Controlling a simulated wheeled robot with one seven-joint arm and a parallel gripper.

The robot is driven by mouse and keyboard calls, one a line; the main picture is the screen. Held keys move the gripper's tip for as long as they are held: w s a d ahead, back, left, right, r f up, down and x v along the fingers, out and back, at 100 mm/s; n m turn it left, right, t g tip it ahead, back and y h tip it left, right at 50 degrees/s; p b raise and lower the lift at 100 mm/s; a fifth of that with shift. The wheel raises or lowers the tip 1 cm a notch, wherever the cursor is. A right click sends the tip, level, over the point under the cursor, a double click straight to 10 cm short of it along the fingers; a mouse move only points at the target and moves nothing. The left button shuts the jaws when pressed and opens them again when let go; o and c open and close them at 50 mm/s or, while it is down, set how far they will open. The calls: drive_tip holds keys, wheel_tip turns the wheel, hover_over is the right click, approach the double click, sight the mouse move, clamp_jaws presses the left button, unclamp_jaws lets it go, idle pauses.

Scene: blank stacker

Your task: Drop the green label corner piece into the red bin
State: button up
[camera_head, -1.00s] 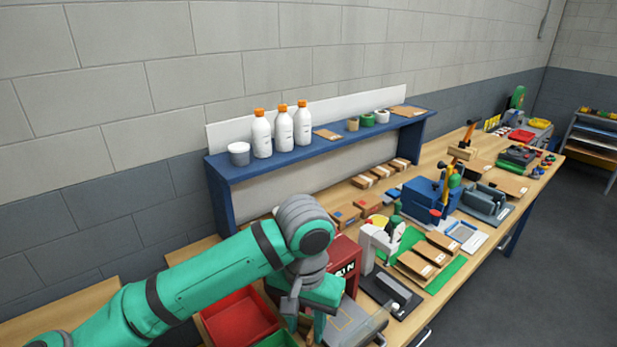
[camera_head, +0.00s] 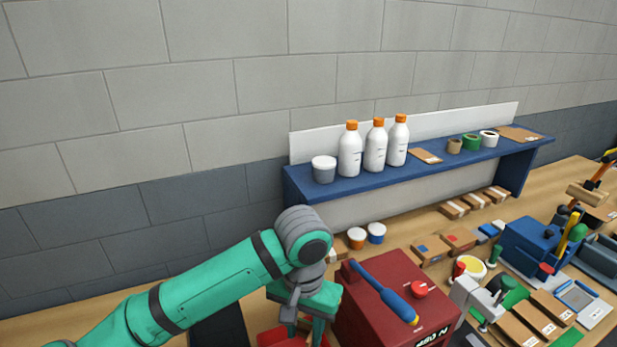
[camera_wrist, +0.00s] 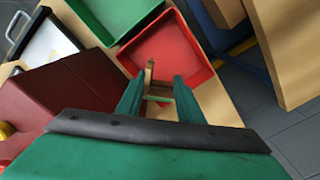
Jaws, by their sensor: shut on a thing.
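My gripper (camera_wrist: 157,100) is shut on a small piece, taken to be the green label corner piece (camera_wrist: 159,99). A thin green strip of it shows between the fingers, with a brown part beyond. The red bin (camera_wrist: 190,62) lies below and beyond the fingertips in the wrist view; the piece appears over its near part, height unclear. In the head view my gripper (camera_head: 302,330) hangs at the bottom edge, over a sliver of the red bin (camera_head: 276,338). The held piece cannot be made out there.
A green bin (camera_wrist: 112,22) adjoins the red bin. A dark red box (camera_head: 385,305) with a blue-handled tool (camera_head: 383,290) on top stands close right of my gripper in the head view. A blue shelf (camera_head: 410,178) with bottles stands behind.

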drive_tip(key=f, duration=0.4)
drive_tip(key=shift+s+a, duration=0.25)
drive_tip(key=shift+s, duration=0.05)
drive_tip(key=o, duration=1.1)
drive_tip(key=shift+w, duration=0.1)
drive_tip(key=shift+c, duration=0.2)
